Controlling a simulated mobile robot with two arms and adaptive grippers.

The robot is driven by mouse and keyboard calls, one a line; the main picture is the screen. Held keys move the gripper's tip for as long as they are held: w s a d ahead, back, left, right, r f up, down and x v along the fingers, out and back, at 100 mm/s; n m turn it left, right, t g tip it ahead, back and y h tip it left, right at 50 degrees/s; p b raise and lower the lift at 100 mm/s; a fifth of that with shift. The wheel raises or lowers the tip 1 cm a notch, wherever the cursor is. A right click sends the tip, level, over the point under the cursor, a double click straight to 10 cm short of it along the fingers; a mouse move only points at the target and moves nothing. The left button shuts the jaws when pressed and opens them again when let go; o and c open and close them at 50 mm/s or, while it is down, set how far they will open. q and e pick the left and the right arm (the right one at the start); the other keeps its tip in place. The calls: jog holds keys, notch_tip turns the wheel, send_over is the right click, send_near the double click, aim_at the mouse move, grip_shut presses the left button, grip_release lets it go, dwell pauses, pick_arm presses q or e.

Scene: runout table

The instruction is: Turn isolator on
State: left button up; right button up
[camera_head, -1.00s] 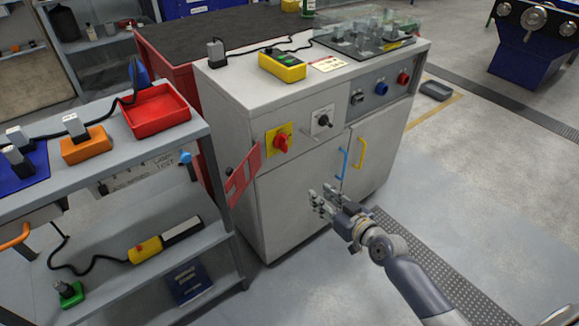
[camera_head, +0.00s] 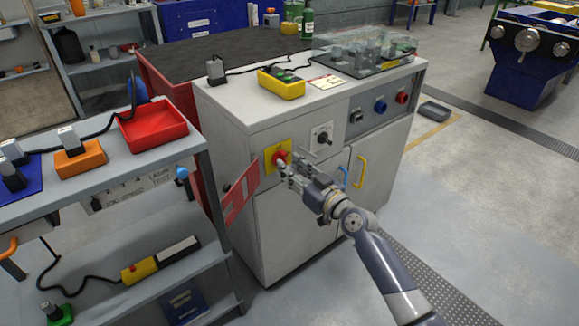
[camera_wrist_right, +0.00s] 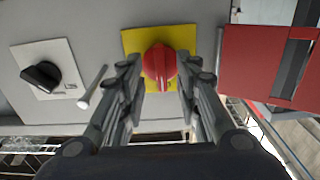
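The isolator is a red rotary knob (camera_head: 280,156) on a yellow plate (camera_head: 268,151), on the front of the grey cabinet (camera_head: 285,215). In the right wrist view the red knob (camera_wrist_right: 159,62) sits in the middle of its yellow plate (camera_wrist_right: 131,40). My right gripper (camera_head: 287,165) is open, with its fingertips close to the knob and partly covering it in the head view. In the right wrist view the fingers stand on either side of the knob; I cannot tell whether they touch it. My left gripper is not in view.
A red hinged flap (camera_head: 241,196) stands out at the left of the isolator. A black rotary switch (camera_head: 322,137) sits to its right, with a blue handle (camera_head: 343,178) and yellow handle (camera_head: 361,172) below. A shelf rack (camera_head: 105,180) stands close on the left.

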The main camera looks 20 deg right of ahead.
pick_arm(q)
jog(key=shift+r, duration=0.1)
pick_arm(e)
jog(key=shift+w+a, duration=0.2)
jog(key=shift+w, duration=0.35)
grip_shut()
